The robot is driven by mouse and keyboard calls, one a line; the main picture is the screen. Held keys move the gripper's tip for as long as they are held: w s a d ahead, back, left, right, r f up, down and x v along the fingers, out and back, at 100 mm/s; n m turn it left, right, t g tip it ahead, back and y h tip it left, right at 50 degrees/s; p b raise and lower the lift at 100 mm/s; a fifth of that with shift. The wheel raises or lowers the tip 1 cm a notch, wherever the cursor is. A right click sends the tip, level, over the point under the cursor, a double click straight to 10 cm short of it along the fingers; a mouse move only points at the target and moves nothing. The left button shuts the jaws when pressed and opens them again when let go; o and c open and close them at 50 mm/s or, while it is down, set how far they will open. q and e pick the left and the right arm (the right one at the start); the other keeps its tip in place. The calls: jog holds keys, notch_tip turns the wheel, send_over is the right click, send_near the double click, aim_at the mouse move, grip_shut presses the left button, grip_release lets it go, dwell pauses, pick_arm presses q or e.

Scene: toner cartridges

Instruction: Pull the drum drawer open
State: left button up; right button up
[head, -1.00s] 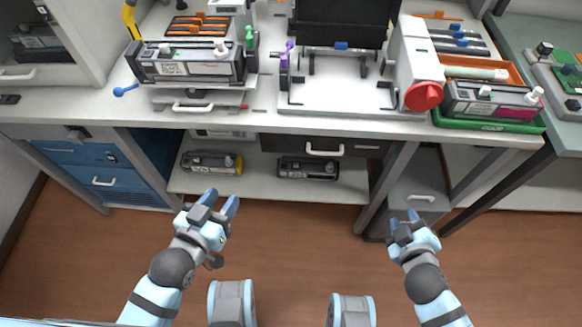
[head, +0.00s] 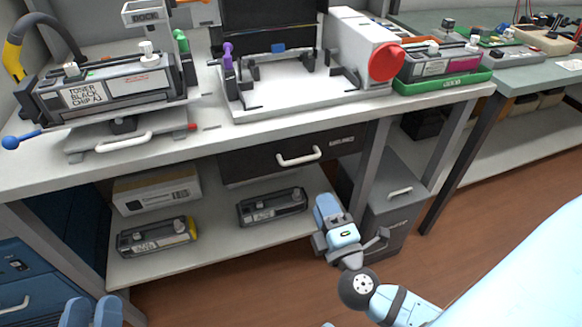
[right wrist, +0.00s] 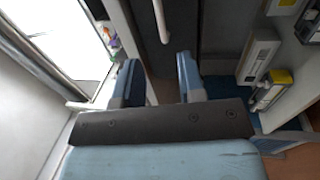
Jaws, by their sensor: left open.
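A dark drawer (head: 262,163) with a pale bar handle (head: 298,157) sits under the middle of the bench and looks shut. Its label is too small to read. My right gripper (head: 330,208) is below and right of the handle in the head view, apart from it. In the right wrist view my right gripper (right wrist: 158,82) has its fingers apart with nothing between them. The handle (right wrist: 161,20) lies ahead of them, before the dark drawer front (right wrist: 190,28). My left gripper (head: 91,312) is open and empty at the bottom left, partly cut off.
A shelf (head: 210,248) below the drawer holds a white box (head: 157,189), a yellow-ended cartridge (head: 157,237) and a dark cartridge (head: 272,207). A grey cabinet (head: 385,200) stands right of the drawer. A blue cabinet (head: 20,265) is at lower left. The bench top (head: 215,135) overhangs the drawer.

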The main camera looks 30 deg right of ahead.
aim_at(303, 158)
pick_arm(q)
jog(key=shift+w+a+f+g+y+p, duration=0.1)
jog(key=shift+f+g+y+p, duration=0.15)
jog(key=shift+f, duration=0.2)
jog(key=shift+w+a+f+g+y+p, duration=0.15)
jog(key=shift+f+g+p, duration=0.1)
jog(key=shift+f, duration=0.2)
pick_arm(e)
jog(key=x, duration=1.3)
jog(key=shift+d+r, duration=0.1)
jog(key=shift+d, duration=0.1)
pick_arm(q)
jog(key=shift+s, duration=0.1)
pick_arm(e)
grip_shut()
